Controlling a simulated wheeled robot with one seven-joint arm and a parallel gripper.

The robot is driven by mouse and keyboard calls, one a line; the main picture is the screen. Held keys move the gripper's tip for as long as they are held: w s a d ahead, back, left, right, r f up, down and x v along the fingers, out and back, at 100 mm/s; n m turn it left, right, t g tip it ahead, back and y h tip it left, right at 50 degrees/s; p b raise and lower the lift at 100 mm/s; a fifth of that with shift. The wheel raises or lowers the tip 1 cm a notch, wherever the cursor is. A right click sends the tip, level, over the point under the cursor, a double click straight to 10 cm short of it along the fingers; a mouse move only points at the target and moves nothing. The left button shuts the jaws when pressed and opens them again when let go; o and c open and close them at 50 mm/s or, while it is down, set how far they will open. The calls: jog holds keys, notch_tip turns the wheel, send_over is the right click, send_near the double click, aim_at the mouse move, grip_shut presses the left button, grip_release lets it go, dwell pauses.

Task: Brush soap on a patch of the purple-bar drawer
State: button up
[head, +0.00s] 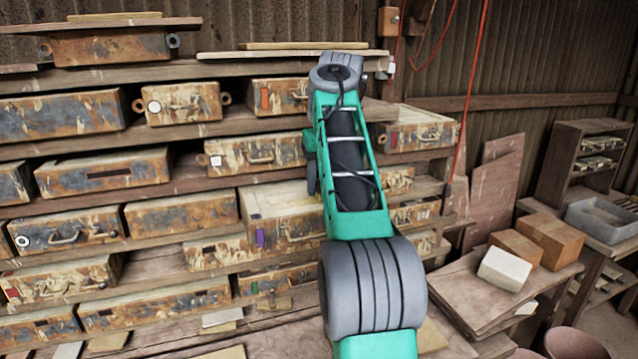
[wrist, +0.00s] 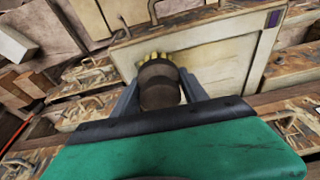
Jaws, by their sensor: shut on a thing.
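The purple-bar drawer (head: 285,232) is in the middle of the rack in the head view, with a purple bar (head: 260,238) left of its handle. It juts out past its neighbours, showing a pale top. In the wrist view its pale panel (wrist: 220,62) and purple bar (wrist: 273,19) show at the upper right. My gripper (wrist: 160,98) is shut on a brush (wrist: 160,85) with a dark, rounded body and yellowish bristles. The bristles are at the pale panel; I cannot tell whether they touch it. No soap is clearly visible. My arm hides the gripper in the head view.
Other worn drawers (head: 180,213) fill the wooden rack, several with handles that stick out. At the right, a low table (head: 475,300) bears cardboard boxes (head: 550,238) and a pale block (head: 504,269). A red cord (head: 466,120) hangs right of the rack.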

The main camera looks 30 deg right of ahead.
aim_at(272, 203)
jog(key=shift+w+a+f, duration=0.1)
jog(key=shift+w+a, duration=0.1)
jog(key=shift+a, duration=0.85)
jog(key=shift+w+a+f, duration=0.1)
jog(key=shift+w+a, duration=0.05)
jog(key=shift+a, duration=0.85)
jog(key=shift+w+a+r+p, duration=0.1)
jog(key=shift+w+a+p, duration=0.3)
jog(key=shift+a, duration=0.9)
jog(key=shift+w+a+r+p, duration=0.15)
jog(key=shift+a+p, duration=0.4)
jog(key=shift+a, duration=0.7)
jog(key=shift+w+a+f+p, duration=0.1)
jog(key=shift+w+a+p, duration=0.3)
jog(key=shift+a, duration=0.9)
jog(key=shift+s+r, duration=0.1)
jog(key=shift+r, duration=3.05)
jog(key=shift+s, duration=0.1)
